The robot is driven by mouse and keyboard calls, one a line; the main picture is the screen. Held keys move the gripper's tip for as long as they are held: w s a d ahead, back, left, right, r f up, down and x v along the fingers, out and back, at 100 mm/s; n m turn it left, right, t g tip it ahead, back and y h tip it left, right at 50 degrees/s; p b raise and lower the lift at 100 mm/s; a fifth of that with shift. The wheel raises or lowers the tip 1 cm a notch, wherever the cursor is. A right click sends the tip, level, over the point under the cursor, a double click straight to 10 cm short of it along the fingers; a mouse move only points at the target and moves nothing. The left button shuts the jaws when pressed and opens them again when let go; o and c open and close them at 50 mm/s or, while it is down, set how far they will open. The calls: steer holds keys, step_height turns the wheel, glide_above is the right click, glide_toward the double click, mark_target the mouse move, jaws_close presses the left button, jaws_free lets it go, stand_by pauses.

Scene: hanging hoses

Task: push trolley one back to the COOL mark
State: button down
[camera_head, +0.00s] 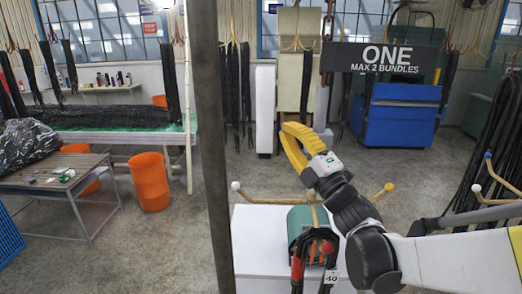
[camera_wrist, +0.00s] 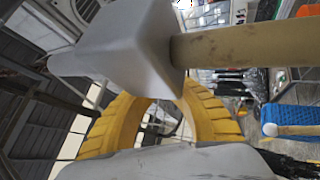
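A dark sign (camera_head: 381,58) reading "ONE MAX 2 BUNDLES" hangs at upper right beside a chain; the trolley body above it is not clearly in view. No COOL mark is readable. My gripper (camera_head: 288,133), with yellow fingers, is raised below and left of the sign, apart from it in the picture. In the wrist view the yellow fingers (camera_wrist: 165,98) curve inward, and a grey block (camera_wrist: 120,50) with a pale rod (camera_wrist: 250,40) covers part of their tips. I cannot tell whether they touch anything.
A dark upright post (camera_head: 210,150) crosses the left of the head view. Black hoses (camera_head: 498,150) hang at right. An orange bin (camera_head: 150,182) and table (camera_head: 60,172) stand left.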

mark_target(330, 130)
stand_by(0.3)
steer(key=shift+d+b, duration=0.6)
steer(key=shift+d, duration=4.4)
steer(key=shift+a, duration=1.55)
steer(key=s, duration=1)
steer(key=shift+p, duration=0.3)
